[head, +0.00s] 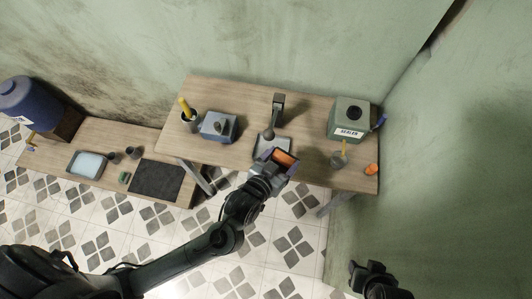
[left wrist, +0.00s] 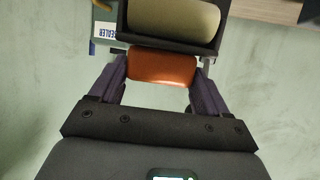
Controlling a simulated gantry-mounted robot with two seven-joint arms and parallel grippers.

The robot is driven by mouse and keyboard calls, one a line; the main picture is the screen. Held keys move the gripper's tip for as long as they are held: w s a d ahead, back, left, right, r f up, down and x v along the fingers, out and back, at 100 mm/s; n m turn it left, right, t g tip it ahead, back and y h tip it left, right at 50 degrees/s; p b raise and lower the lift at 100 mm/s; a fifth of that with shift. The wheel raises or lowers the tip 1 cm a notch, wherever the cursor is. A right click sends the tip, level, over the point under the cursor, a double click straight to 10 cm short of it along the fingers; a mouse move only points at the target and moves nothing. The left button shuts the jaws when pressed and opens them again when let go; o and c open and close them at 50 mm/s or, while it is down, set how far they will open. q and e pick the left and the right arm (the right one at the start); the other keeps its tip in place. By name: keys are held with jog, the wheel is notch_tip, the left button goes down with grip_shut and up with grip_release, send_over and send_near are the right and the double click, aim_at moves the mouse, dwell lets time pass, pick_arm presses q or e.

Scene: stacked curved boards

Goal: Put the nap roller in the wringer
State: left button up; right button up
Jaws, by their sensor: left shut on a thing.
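My left gripper (head: 280,159) is above the front edge of the higher table, shut on an orange block-like part. In the left wrist view the orange part (left wrist: 162,68) sits between the two purple fingers of the gripper (left wrist: 160,80). Just beyond it is a dark frame with a fat olive-tan cylinder (left wrist: 174,20), which looks like the nap roller with the orange part as its grip. I cannot tell for certain which thing is the wringer; a blue-grey box (head: 218,126) stands left of the gripper. My right gripper (head: 371,276) is low at right, away from the table.
A grey-green box labelled SEALER (head: 349,118) stands at the table's right. A dark post (head: 278,103) rises behind the gripper. A cup with a yellow stick (head: 190,115) is at left, a small orange object (head: 371,170) at right. A lower bench (head: 85,135) is at far left.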

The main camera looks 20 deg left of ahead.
aim_at(274, 158)
pick_arm(q)
jog(key=shift+w+d, duration=0.2)
jog(key=shift+d, duration=0.4)
jog(key=shift+w+a+f+b, duration=0.2)
jog(key=shift+w+a+b, duration=0.05)
jog(key=shift+b, duration=0.2)
jog(key=w+a, duration=0.1)
jog(key=a+f, duration=0.1)
jog(key=shift+w+a+f, duration=0.3)
jog(key=shift+w, duration=0.1)
jog(key=shift+w+a+f+b, duration=0.35)
jog(key=shift+w+a+f, duration=0.65)
jog(key=shift+f, duration=0.5)
jog(key=shift+w+a+f+b, duration=0.4)
jog(key=shift+w+a+f, duration=0.55)
jog(key=shift+f, duration=0.5)
jog(key=shift+w+a+f+b, duration=0.35)
jog(key=shift+w+a+f, duration=0.6)
jog(key=shift+f, duration=0.55)
jog(key=shift+w+d, duration=0.1)
pick_arm(e)
jog(key=f, duration=0.3)
jog(key=shift+a+f, duration=0.25)
jog(key=shift+a, duration=0.15)
pick_arm(q)
jog(key=shift+f, duration=0.1)
